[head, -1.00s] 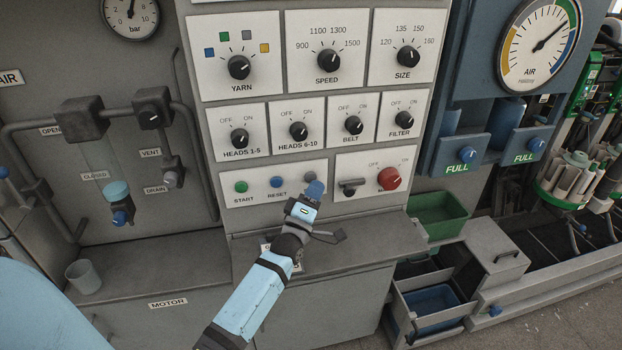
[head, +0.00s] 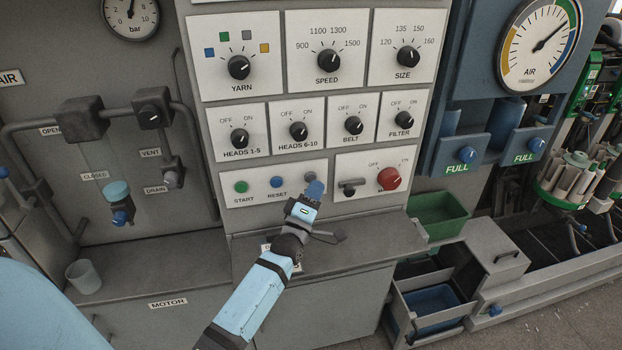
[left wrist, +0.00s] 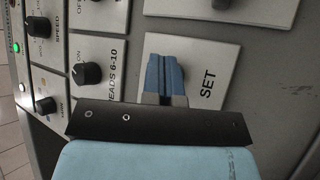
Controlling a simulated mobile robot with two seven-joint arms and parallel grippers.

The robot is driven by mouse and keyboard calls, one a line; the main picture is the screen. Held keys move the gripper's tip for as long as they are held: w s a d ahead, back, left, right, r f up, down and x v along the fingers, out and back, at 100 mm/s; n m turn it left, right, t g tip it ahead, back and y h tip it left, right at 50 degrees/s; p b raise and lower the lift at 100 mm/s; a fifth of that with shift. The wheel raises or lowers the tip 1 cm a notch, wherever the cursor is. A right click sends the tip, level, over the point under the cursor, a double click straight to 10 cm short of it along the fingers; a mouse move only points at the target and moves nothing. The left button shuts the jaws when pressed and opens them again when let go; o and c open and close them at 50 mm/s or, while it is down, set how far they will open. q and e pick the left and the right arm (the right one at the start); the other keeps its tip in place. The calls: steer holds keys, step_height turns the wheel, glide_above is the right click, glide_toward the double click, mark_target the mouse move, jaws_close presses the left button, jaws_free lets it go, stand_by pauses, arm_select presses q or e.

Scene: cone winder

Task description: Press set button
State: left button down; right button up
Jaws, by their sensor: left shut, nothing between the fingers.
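The set button shows in the head view as a grey round knob (head: 309,178), right of the reset button, on the white start/reset plate (head: 262,198). My left gripper (head: 315,189) is in front of it, shut and empty, its blue fingertips at the button. The fingers hide part of the button and its label in the head view. In the left wrist view the shut blue fingers (left wrist: 165,76) lie over the plate (left wrist: 218,57) marked SET, and the button is hidden behind them. I cannot tell whether they touch it. My right gripper is not in view.
The green start button (head: 241,187) and blue reset button (head: 277,182) are to the left. A red main knob (head: 389,179) and a dark lever (head: 350,184) are close on the right. A grey ledge (head: 370,234) juts out below. Rows of black knobs are above.

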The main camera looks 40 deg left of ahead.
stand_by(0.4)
arm_select(q)
steer(key=shift+w+a, duration=0.3)
steer(key=shift+a, duration=0.05)
steer(key=shift+w+a, duration=0.25)
steer(key=shift+a, duration=0.05)
stand_by(0.7)
steer(key=shift+d, duration=0.1)
steer(key=shift+s+d, duration=0.55)
stand_by(0.3)
steer(key=s+d+p, duration=0.2)
steer(key=s+d, duration=0.1)
steer(key=shift+s+d, duration=0.15)
steer(key=shift+d, duration=0.25)
